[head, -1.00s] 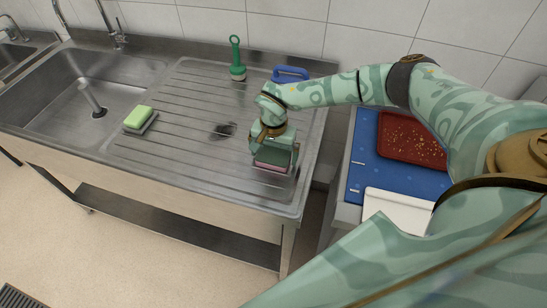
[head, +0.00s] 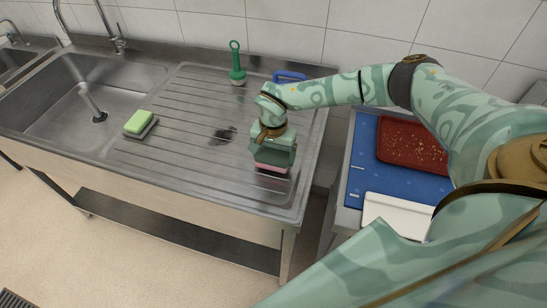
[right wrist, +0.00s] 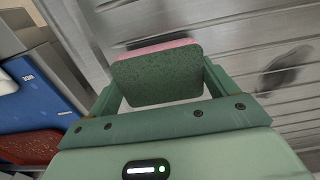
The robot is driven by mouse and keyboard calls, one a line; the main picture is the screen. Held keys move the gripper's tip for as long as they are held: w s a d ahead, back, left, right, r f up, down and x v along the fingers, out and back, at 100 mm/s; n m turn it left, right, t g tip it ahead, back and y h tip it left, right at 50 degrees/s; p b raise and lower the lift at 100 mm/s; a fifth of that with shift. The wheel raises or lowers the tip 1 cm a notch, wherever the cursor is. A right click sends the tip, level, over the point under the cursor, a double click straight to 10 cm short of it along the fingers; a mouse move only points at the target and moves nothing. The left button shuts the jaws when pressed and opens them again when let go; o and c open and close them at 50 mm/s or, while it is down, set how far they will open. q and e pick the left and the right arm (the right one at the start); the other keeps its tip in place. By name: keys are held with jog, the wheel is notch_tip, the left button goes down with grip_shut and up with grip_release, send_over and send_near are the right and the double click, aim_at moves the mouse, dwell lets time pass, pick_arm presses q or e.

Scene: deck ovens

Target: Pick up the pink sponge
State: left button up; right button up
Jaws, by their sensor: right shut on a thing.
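The pink sponge (head: 271,169) is between the fingers of my right gripper (head: 272,163), over the right end of the steel drainboard. In the right wrist view the sponge's dark green scouring face (right wrist: 157,76) is towards the camera, with a pink edge (right wrist: 155,48) beyond it. The fingers of my right gripper (right wrist: 157,85) are shut on its two sides. A shadow on the steel lies beside the sponge; the gap below it is hard to judge. My left gripper is not in view.
A green sponge with a grey base (head: 139,123) lies left, near the sink basin (head: 80,95). A green-handled brush (head: 237,65) and a blue-handled thing (head: 289,76) stand at the back. Right are a blue surface (head: 362,150), red tray (head: 410,145) and white board (head: 395,212).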

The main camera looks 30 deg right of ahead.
jog(key=s+r, duration=0.1)
jog(key=r, duration=0.1)
jog(key=s+r+p, duration=0.1)
jog(key=r, duration=0.1)
jog(key=s+r, duration=0.2)
jog(key=shift+d+r+p, duration=0.2)
jog(key=shift+r+p, duration=0.1)
jog(key=shift+p, duration=0.05)
jog(key=s+r, duration=0.4)
jog(key=s, duration=0.6)
jog(key=shift+d+r+p, duration=0.3)
jog(key=shift+d+p, duration=0.05)
jog(key=shift+d, duration=0.1)
